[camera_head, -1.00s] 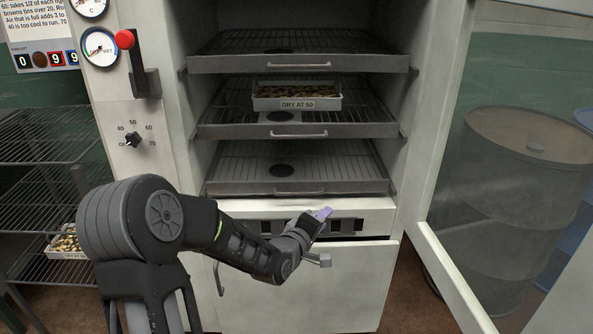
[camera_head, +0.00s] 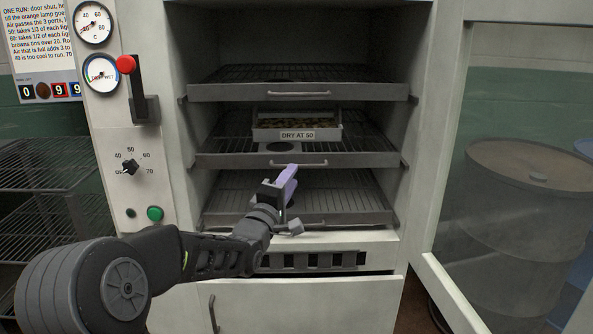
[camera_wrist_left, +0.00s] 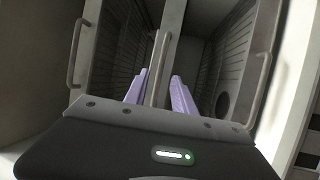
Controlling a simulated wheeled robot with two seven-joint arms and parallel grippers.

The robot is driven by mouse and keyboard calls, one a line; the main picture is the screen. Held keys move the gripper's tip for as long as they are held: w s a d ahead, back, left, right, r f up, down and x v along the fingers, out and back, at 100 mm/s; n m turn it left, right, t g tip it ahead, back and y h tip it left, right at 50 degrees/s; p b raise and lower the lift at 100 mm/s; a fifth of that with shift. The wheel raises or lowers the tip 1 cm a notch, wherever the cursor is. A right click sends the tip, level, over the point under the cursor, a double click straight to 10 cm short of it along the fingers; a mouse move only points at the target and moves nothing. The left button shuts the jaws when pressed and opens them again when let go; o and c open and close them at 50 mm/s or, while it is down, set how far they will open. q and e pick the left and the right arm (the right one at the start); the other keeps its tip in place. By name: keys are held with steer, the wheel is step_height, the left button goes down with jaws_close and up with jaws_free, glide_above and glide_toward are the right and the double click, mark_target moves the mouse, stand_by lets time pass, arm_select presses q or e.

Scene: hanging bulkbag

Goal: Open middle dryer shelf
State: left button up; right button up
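The middle dryer shelf (camera_head: 230,161) is pushed in, with a bar handle (camera_head: 318,163) on its front. It carries a tray (camera_head: 330,134) labelled "DRY AT 50". My left gripper (camera_head: 290,172) has its purple fingers right at the front of this shelf, beside the left part of the handle and partly hiding it. In the left wrist view the two purple fingers (camera_wrist_left: 158,88) stand apart, with a shelf front bar (camera_wrist_left: 160,60) showing between them. Contact with the handle cannot be told. My right gripper is out of view.
The upper shelf (camera_head: 220,92) and lower shelf (camera_head: 345,219) are also in, each with a handle. The dryer's glass door (camera_head: 455,290) stands open at the right, a drum (camera_head: 525,210) behind it. A red-knobbed lever (camera_head: 126,64) and dial are at the left.

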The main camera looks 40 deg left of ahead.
arm_select(q)
steer(key=shift+x, duration=2.3)
steer(key=shift+c, duration=0.2)
jaws_close()
